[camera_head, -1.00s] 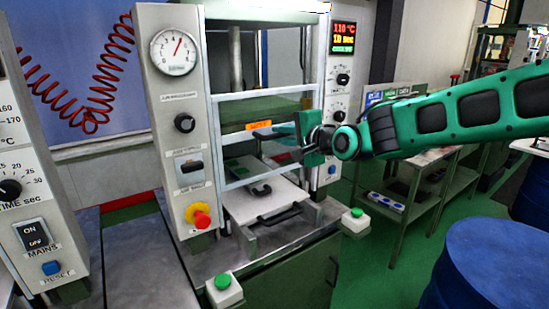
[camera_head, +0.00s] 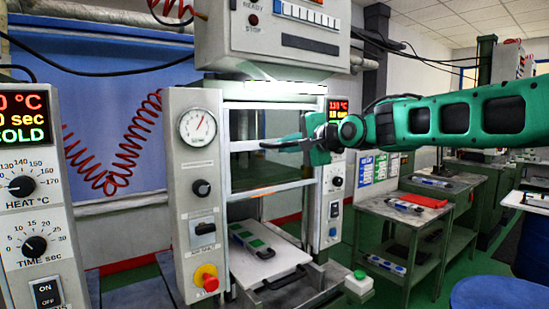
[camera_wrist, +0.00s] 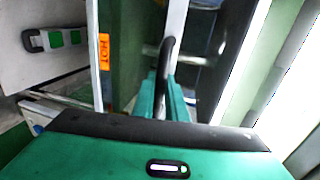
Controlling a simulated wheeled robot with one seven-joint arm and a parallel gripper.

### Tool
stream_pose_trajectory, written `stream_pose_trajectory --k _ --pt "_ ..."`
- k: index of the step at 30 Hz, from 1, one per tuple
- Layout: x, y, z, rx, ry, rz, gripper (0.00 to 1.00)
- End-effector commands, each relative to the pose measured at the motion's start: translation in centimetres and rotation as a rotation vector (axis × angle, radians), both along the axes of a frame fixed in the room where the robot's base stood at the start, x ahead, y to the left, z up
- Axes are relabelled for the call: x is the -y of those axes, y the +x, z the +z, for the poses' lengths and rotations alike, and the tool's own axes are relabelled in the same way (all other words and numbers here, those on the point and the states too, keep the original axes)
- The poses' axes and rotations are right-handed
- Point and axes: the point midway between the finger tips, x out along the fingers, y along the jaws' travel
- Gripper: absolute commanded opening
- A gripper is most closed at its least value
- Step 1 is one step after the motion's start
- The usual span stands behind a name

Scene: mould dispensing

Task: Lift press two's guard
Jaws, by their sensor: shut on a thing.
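Press two's guard (camera_head: 268,187), a pale-barred frame with clear green-tinted panes, stands raised in the front of the press. Its lower bar is well above the white plate (camera_head: 262,262), leaving a gap below. My gripper (camera_head: 292,144) reaches in from the right and is shut on the guard's dark handle (camera_head: 276,145). In the wrist view the black handle (camera_wrist: 166,58) sits between my green fingers (camera_wrist: 163,98). An orange HOT label (camera_wrist: 104,52) shows beside it.
A mould with green patches (camera_head: 252,240) lies on the plate. The left post carries a gauge (camera_head: 198,127) and a red stop button (camera_head: 207,279). A control box (camera_head: 275,35) hangs above the press. Side tables (camera_head: 404,215) stand at the right.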

Motion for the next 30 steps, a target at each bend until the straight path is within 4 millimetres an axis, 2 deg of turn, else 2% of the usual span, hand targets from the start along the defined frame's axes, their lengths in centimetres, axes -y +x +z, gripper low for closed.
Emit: stream_pose_trajectory --k 11,12,13,14,24,30 --pt "0.2 0.1 0.1 0.001 0.002 -0.002 0.00" --pt "0.2 0.1 0.1 0.001 0.002 -0.002 0.22" --pt "0.2 0.1 0.1 0.001 0.002 -0.002 0.29" --pt "0.2 0.1 0.1 0.001 0.002 -0.002 0.31" --pt "0.4 -0.1 0.2 0.001 0.000 -0.004 0.31" --pt "1.9 -2.1 0.7 0.002 0.000 -0.006 0.31"
